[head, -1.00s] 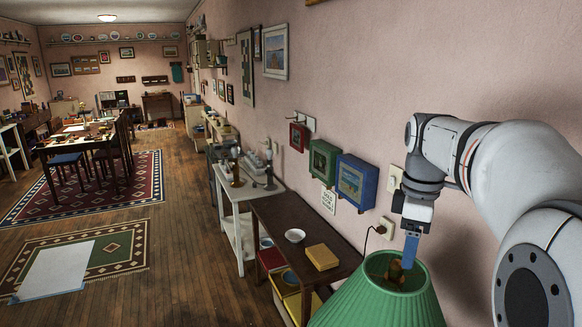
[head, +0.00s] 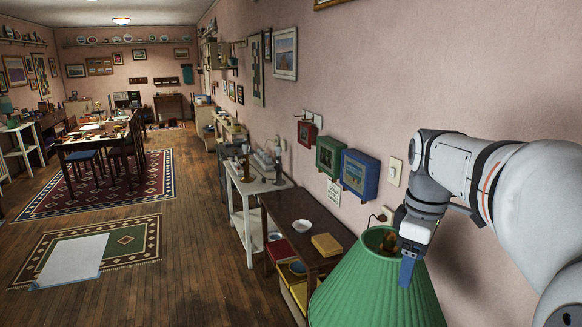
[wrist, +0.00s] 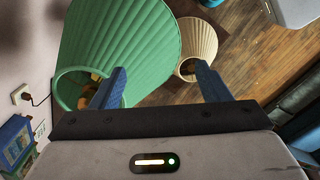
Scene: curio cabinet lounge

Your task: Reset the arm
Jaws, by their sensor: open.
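My gripper (head: 406,270) hangs from my arm at the right of the head view, with its blue fingers pointing down in front of the green pleated lampshade (head: 375,295). In the wrist view my gripper (wrist: 158,88) is open, its two blue fingers apart with nothing held between them. The green lampshade (wrist: 125,35) fills the upper left there, and the left finger overlaps its open rim. I cannot tell whether the finger touches it.
A cream lampshade (wrist: 197,42) stands beyond the fingers. A dark side table (head: 290,215) holds a white bowl (head: 302,226) and a yellow box (head: 326,244). Red, green and blue boxes (head: 357,173) hang on the pink wall. Open wooden floor (head: 190,240) lies left.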

